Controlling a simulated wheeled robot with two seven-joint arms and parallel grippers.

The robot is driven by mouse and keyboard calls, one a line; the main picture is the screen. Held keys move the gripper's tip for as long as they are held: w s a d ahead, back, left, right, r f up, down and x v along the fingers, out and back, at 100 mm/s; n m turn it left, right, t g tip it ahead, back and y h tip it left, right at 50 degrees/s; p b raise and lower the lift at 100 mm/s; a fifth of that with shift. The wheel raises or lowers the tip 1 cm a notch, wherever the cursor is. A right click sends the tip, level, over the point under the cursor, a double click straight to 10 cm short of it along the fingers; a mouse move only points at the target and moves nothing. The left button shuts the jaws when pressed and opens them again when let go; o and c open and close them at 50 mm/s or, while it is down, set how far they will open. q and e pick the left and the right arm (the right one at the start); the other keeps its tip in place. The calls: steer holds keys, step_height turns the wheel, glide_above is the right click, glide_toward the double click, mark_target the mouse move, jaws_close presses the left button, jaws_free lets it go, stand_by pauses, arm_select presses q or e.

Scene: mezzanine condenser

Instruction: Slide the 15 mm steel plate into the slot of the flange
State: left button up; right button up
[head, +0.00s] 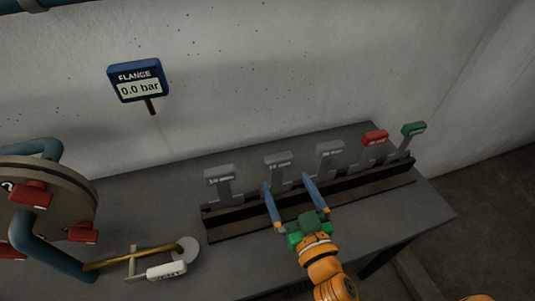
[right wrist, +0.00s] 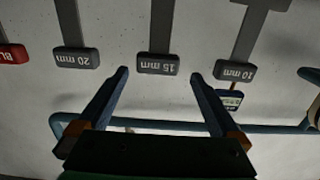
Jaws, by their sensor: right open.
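The 15 mm steel plate (head: 278,159) is grey with a labelled tag and stands upright in the rack, second from the left. In the right wrist view its tag (right wrist: 158,65) appears upside down, between the fingertips in the picture. My right gripper (head: 286,180) is open and empty, its blue fingers to either side of the plate's line; I cannot tell whether they touch it. The same gripper shows in the right wrist view (right wrist: 159,75). The flange (head: 62,195) is a round brown body with red blocks at the left; its slot is not clear. My left gripper is not in view.
The dark rack (head: 240,212) also holds the 10 mm plate (head: 219,173), the 20 mm plate (head: 329,148), a red-tagged plate (head: 375,138) and a green-tagged one (head: 413,129). A gauge (head: 138,81) reads 0.0 bar. A brass rod (head: 115,261) with a white tag lies near the flange.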

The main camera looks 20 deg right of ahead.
mark_target(279, 163)
steer(key=w+p, duration=0.1)
steer(key=w+r+p, duration=0.1)
steer(key=w, duration=0.1)
steer(key=shift+r, duration=0.15)
steer(key=shift+w, duration=0.4)
steer(key=w+p, duration=0.1)
steer(key=w, duration=0.6)
steer(key=shift+f, duration=0.25)
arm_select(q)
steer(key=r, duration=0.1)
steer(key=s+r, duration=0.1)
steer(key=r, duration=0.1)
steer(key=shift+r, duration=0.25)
arm_select(e)
jaws_close()
